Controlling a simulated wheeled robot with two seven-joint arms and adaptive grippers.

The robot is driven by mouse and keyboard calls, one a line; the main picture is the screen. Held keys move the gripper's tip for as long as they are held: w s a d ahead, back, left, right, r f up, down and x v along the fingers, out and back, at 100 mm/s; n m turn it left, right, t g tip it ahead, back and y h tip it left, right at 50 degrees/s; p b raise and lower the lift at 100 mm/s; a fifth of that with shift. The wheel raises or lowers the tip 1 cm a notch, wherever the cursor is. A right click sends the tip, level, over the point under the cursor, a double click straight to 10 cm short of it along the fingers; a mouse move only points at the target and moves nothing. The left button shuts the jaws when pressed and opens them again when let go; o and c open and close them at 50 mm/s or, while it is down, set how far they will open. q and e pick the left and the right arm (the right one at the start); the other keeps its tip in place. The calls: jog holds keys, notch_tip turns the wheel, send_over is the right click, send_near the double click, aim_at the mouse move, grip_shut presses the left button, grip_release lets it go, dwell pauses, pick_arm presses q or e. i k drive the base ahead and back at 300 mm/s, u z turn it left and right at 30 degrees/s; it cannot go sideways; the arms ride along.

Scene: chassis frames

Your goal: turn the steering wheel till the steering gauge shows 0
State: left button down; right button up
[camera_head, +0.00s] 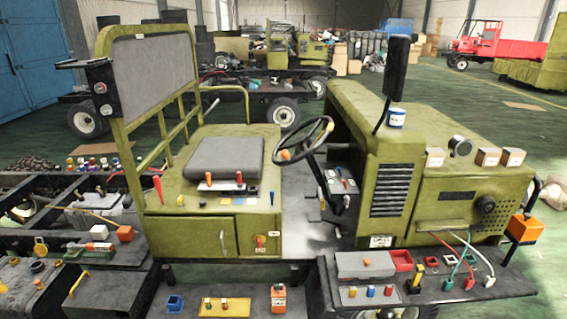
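The steering wheel (304,147) is a dark, tilted ring on a column between the seat and the green engine housing. An orange knob (285,154) shows at the left of its rim. A round dial (460,146) stands on top of the hood at the right, but I cannot tell whether it is the steering gauge. Its reading is too small to make out. Neither of my grippers shows in the head view, and nothing visible touches the wheel.
A grey seat (226,158) is left of the wheel. A dark panel with small levers (342,184) is just right of the column. Small boxes (488,157) stand on the hood. A black upright pipe (396,72) rises behind the wheel at right. A cluttered shelf (430,287) lies in front.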

aim_at(303, 142)
jog(key=u, duration=0.95)
jog(key=i, duration=0.9)
jog(key=z, duration=0.05)
